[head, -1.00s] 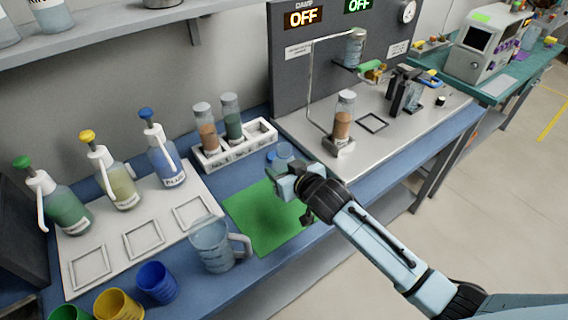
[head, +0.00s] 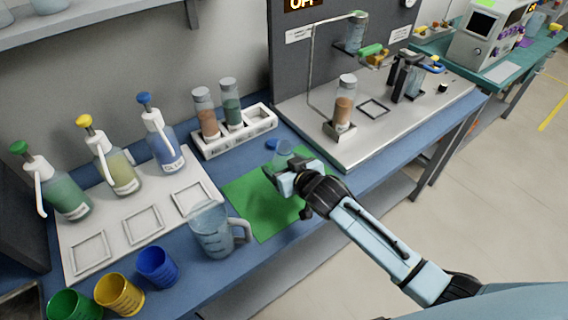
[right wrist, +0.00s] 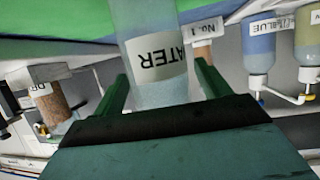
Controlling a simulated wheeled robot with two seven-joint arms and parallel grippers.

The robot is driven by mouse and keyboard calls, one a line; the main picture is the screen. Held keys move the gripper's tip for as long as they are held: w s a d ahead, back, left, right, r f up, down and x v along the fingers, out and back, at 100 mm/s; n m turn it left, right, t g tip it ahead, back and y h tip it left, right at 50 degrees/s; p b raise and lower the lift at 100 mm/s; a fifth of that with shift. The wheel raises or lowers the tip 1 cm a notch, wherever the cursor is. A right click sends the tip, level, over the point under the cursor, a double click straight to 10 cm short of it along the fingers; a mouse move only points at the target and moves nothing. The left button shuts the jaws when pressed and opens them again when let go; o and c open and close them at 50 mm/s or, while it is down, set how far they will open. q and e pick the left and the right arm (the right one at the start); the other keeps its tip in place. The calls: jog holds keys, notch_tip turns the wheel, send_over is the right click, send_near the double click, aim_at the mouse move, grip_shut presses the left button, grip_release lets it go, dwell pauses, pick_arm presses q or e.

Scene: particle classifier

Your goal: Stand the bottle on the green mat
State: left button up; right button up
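The clear bottle with a white label reading "ATER" (right wrist: 160,62) stands between the fingers of my right gripper in the right wrist view, where it appears upside down. My left gripper is out of view.
A clear jug (head: 208,232) stands at the mat's front left corner. A white rack (head: 240,140) with two vials is behind the mat, and a metal plate (head: 390,125) with apparatus is to the right. Pump bottles and coloured cups stand left. The mat's left part is clear.

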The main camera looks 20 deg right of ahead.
jog(key=shift+r, duration=0.25)
jog(key=p+v, duration=0.2)
jog(key=v, duration=1)
jog(key=shift+f, duration=0.15)
